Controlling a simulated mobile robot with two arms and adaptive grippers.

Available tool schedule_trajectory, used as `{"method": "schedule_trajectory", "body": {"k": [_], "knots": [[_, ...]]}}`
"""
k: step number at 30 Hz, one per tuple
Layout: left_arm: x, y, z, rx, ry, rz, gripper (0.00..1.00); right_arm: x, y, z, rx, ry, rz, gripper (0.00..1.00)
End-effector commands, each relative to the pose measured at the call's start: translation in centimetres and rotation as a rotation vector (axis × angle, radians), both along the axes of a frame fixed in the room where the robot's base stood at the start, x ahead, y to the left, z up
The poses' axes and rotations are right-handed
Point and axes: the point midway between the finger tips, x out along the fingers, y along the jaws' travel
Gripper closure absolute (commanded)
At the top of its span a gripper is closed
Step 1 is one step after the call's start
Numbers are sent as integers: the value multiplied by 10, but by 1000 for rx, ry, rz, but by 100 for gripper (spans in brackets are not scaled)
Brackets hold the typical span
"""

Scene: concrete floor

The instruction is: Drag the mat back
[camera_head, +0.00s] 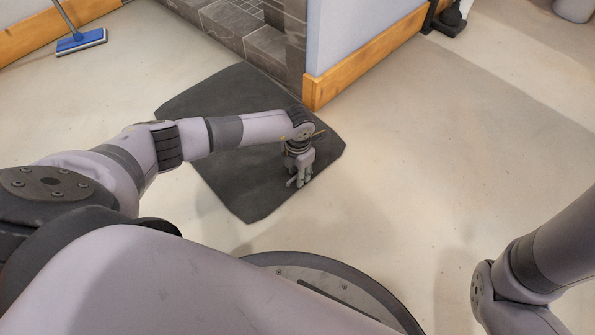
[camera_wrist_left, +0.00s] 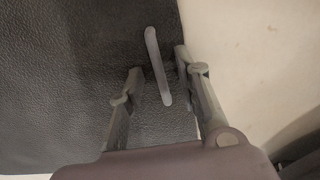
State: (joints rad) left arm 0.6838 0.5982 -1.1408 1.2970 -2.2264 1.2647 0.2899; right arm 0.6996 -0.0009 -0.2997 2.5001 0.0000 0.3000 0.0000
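A dark grey textured mat (camera_head: 235,182) lies flat on the floor, with my left arm crossing over it. My left gripper (camera_head: 299,182) points down over the mat's near right part. In the left wrist view the mat (camera_wrist_left: 60,70) fills the left and middle. A slim grey handle (camera_wrist_left: 156,58) on the mat lies between the two spread fingers of my left gripper (camera_wrist_left: 157,70). The fingers are apart from the handle on both sides. In the head view the handle cannot be made out clearly. My right arm shows at the lower right, its gripper out of view.
A wall corner with wooden skirting (camera_head: 365,60) stands just beyond the mat. A grey tiled step (camera_head: 265,42) borders its far side. A blue mop head (camera_head: 81,41) lies at the upper left. The pale floor (camera_head: 440,150) to the right is clear.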

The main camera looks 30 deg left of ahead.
Motion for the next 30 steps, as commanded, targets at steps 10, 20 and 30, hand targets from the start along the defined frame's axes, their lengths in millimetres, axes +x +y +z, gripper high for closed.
{"method": "schedule_trajectory", "body": {"k": [10, 20, 30], "knots": [[2, 0, 45, -2, -5, -2, 69, 0, 0, 0, 0, 1, 0, 60], [1, 0, 107, 0, -2, 1, 69, 0, 0, 0, -1, 0, 0, 60], [0, 0, 120, 0, 1, 0, 69, 0, 0, 0, -1, 0, 0, 60]]}}
